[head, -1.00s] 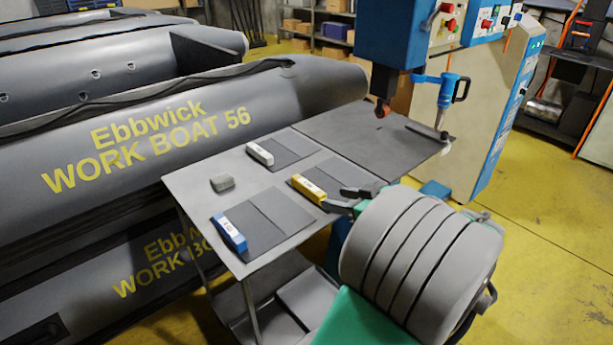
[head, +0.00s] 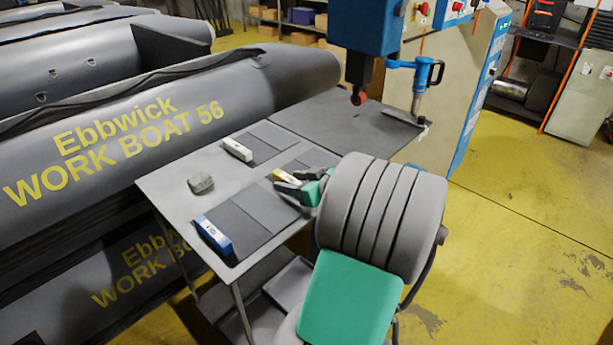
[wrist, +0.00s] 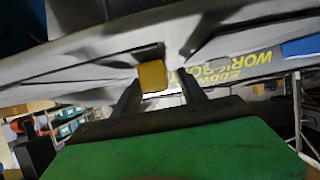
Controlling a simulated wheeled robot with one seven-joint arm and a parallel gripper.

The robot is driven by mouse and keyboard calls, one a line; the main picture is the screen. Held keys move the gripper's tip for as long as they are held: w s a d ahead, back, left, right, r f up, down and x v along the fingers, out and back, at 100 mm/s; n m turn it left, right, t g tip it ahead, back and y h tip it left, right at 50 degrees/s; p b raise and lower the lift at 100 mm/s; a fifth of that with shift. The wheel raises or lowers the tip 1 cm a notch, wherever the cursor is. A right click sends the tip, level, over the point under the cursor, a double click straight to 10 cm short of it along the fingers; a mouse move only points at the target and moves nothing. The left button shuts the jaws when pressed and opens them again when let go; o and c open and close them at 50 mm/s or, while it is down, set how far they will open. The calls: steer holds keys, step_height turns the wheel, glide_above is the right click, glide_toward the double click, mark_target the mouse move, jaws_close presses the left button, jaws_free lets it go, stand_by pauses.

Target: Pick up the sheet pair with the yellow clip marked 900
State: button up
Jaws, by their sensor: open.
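The yellow clip (head: 283,175) sits on the left edge of a dark grey sheet pair (head: 311,160) on the table (head: 172,192); its mark is not readable. My gripper (head: 289,184) is open at the clip's near end and hides part of the clip and sheets. In the wrist view, the yellow clip (wrist: 152,76) shows between the two spread fingers, nearer the left one, with gaps either side. A white clip (head: 238,150) holds another pair farther back. A blue clip (head: 212,235) holds a pair nearer the front.
A small grey block (head: 201,184) lies at the table's left. A machine with a blue head (head: 365,25) and roller stands over the back plate (head: 355,118). Grey inflatable boats (head: 110,140) line the left side. Yellow floor (head: 520,230) is open at right.

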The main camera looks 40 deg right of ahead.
jaws_close()
stand_by(0.3)
steer(key=shift+r, duration=0.15)
stand_by(0.3)
